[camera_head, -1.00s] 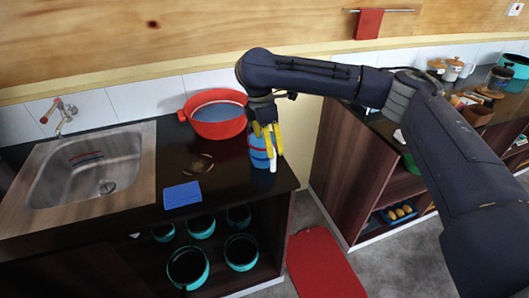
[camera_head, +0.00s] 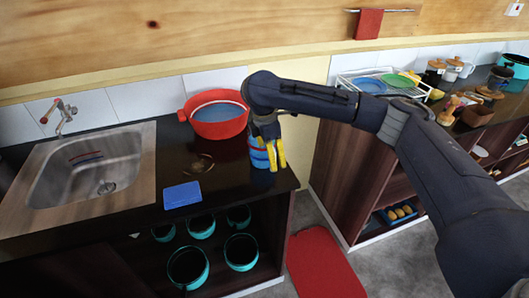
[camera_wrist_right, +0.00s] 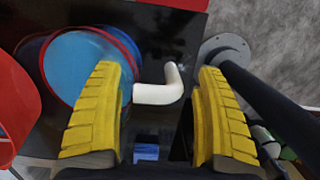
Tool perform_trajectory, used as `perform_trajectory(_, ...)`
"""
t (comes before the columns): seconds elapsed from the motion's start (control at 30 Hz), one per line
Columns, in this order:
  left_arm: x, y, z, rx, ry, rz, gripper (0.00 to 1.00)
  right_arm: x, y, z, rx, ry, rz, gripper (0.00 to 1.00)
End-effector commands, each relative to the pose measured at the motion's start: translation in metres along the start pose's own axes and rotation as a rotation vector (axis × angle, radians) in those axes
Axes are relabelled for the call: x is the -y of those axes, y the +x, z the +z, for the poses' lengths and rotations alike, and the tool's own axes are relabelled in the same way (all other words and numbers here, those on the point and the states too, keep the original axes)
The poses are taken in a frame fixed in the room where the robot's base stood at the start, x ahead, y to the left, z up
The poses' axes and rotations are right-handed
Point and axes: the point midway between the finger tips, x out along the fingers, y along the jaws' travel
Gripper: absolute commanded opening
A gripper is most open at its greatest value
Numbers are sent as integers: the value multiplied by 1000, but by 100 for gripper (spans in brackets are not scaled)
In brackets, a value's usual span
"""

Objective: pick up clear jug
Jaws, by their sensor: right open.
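The clear jug (camera_head: 257,152) stands on the dark counter near its right end. It looks blue, with a red rim. In the wrist view its blue body (camera_wrist_right: 78,62) is at the left and its white handle (camera_wrist_right: 160,88) lies between my fingers. My right gripper (camera_head: 274,156) is open over the jug's handle side. The wrist view shows my right gripper's yellow fingers (camera_wrist_right: 160,85) on either side of the handle, with a gap around it. One finger overlaps the jug's body in that view. My left gripper is not in view.
A red pot (camera_head: 216,128) stands left of the jug. A blue sponge-like block (camera_head: 182,195) lies on the counter, and a sink (camera_head: 90,170) is at the left. A red mat (camera_head: 322,265) lies on the floor. A dish rack (camera_head: 385,82) stands on the right counter.

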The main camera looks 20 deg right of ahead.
Motion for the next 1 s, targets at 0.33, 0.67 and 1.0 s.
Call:
perform_trajectory(0.33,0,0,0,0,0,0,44,0,0,0,0,0,0,41)
perform_trajectory(0.67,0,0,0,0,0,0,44,0,0,0,0,0,-1,2)
perform_trajectory(1.0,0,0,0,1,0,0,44,0,-1,0,0,0,2,0)
